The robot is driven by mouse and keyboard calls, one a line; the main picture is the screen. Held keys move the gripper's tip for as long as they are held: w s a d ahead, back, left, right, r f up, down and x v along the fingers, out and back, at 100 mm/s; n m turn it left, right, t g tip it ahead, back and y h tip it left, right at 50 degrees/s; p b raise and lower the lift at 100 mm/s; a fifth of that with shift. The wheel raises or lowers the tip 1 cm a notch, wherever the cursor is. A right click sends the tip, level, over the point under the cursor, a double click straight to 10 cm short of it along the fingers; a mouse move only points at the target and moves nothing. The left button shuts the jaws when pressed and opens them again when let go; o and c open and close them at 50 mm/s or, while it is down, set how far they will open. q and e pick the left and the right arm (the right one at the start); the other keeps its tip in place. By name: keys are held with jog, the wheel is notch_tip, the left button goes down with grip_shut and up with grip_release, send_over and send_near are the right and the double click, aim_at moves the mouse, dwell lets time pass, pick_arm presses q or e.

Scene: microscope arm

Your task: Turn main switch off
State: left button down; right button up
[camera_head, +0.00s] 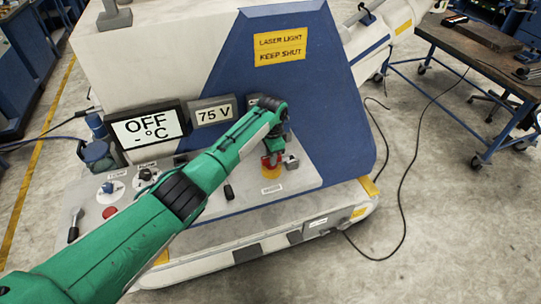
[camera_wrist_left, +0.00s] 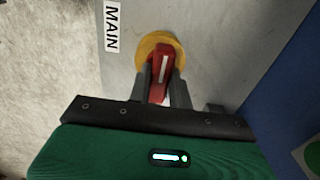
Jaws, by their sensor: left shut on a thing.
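The main switch (camera_head: 271,161) is a red rotary handle on a yellow round plate, at the right end of the machine's control panel. In the left wrist view the red handle (camera_wrist_left: 160,72) has a white line along it, and a "MAIN" label (camera_wrist_left: 112,26) is on the panel beside it. The handle lies roughly along the picture's vertical there. My left gripper (camera_wrist_left: 161,82) is shut on the red handle, with one grey finger on each side. In the head view the left gripper (camera_head: 272,154) reaches down to the switch. My right gripper is not in view.
A grey block (camera_head: 291,162) stands just right of the switch. A black lever (camera_head: 229,192) and a red button (camera_head: 109,212) are on the panel to the left. Displays read "OFF" (camera_head: 148,128) and "75 V" (camera_head: 211,113). A blue sloped housing (camera_head: 330,130) rises behind.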

pick_arm(q)
jog(key=c, duration=1.3)
grip_release()
jog(key=shift+r, duration=0.1)
notch_tip(320, 180, up, 14)
jog(key=b, duration=0.3)
jog(key=shift+b, duration=0.4)
jog(key=shift+f, duration=0.25)
